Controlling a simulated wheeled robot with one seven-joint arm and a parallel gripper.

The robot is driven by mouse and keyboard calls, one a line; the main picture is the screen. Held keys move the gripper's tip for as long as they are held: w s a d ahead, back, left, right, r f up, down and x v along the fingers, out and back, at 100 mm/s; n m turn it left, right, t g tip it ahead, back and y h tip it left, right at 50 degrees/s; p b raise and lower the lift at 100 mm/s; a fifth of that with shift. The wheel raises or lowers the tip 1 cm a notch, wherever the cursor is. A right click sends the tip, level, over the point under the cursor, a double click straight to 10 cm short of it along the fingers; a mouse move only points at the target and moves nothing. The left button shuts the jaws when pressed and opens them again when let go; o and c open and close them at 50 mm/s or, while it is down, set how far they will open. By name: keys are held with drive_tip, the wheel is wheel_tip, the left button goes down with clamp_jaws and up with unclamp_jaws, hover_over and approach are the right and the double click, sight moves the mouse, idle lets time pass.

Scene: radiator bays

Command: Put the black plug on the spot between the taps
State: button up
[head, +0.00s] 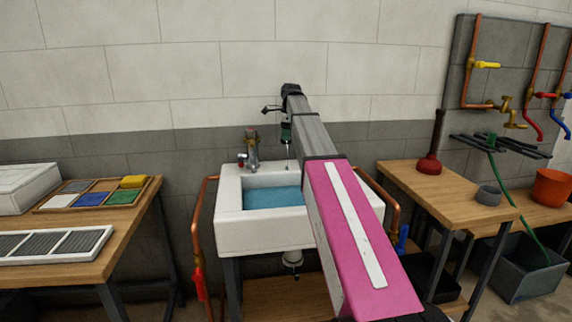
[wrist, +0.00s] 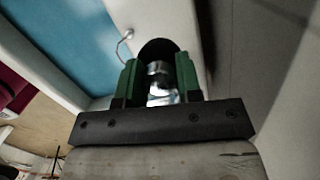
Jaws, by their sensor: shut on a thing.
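My gripper (head: 286,133) is above the back ledge of the white sink (head: 262,231), right of the tap (head: 251,146). In the wrist view, its green fingers (wrist: 158,65) are shut on the black plug (wrist: 157,47), whose dark rounded edge shows beyond the fingertips. A shiny metal part shows between the fingers. A thin chain hangs below the gripper in the head view, and a thin pale loop (wrist: 124,45) shows beside the fingers in the wrist view. I cannot make out a second tap or the spot; my arm covers part of the ledge.
Blue water (head: 272,197) lies in the basin, front of the ledge. Copper pipes (head: 197,240) flank the sink. A wooden bench (head: 90,250) with a tray of coloured pads (head: 93,194) stands left; another bench with a red plunger (head: 429,163) and grey cup (head: 489,195) stands right.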

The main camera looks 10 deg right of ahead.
wheel_tip(320, 180, down, 10)
drive_tip(key=shift+r, duration=0.1)
idle(0.4)
drive_tip(key=o, duration=0.9)
drive_tip(key=shift+o, duration=0.2)
drive_tip(key=r, duration=0.4)
drive_tip(key=d+r, duration=0.1)
drive_tip(key=r, duration=0.7)
drive_tip(key=shift+s+d, duration=0.1)
drive_tip(key=shift+d, duration=0.1)
